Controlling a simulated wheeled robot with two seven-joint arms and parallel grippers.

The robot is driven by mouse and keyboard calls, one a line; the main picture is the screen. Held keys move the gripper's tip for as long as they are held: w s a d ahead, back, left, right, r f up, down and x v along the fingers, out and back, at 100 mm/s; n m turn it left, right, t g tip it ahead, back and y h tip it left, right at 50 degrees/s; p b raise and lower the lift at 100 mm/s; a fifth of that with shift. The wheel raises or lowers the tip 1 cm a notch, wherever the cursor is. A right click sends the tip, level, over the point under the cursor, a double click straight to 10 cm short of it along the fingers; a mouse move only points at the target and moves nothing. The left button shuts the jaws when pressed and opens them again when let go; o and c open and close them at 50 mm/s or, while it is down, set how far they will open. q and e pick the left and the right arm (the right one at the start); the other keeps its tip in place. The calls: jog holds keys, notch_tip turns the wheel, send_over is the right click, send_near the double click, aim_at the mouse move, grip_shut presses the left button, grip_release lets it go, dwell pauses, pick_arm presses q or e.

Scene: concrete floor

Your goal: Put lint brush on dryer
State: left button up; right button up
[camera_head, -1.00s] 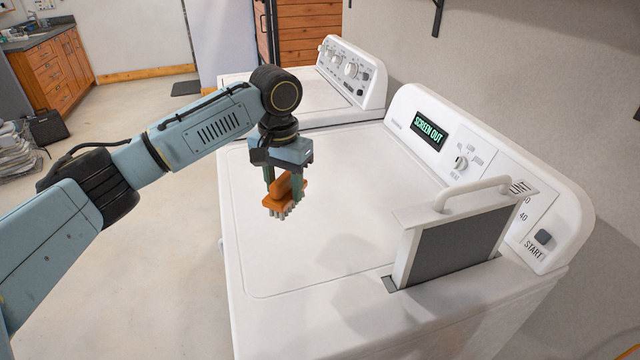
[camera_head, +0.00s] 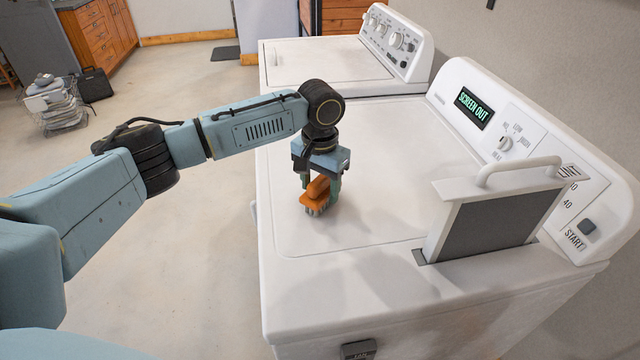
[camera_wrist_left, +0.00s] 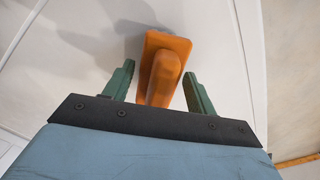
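The orange lint brush (camera_head: 317,192) with pale bristles is at the white top of the dryer (camera_head: 400,170), bristles down, and seems to rest on it. My left gripper (camera_head: 321,183) is directly above, with its green fingers on either side of the brush. In the left wrist view the brush (camera_wrist_left: 166,68) lies between the fingers (camera_wrist_left: 159,72). A gap shows beside the left finger, so the gripper looks open around the handle. My right gripper is not in view.
A lint screen (camera_head: 500,215) with a handle stands upright from its slot at the dryer's right. The control panel (camera_head: 520,140) runs along the back. A second white machine (camera_head: 330,65) stands beyond. The dryer top between brush and panel is clear.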

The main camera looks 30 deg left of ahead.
aim_at(320, 178)
pick_arm(q)
jog(key=shift+o, duration=0.9)
notch_tip(320, 178, up, 12)
jog(key=p, duration=0.1)
dwell(1.1)
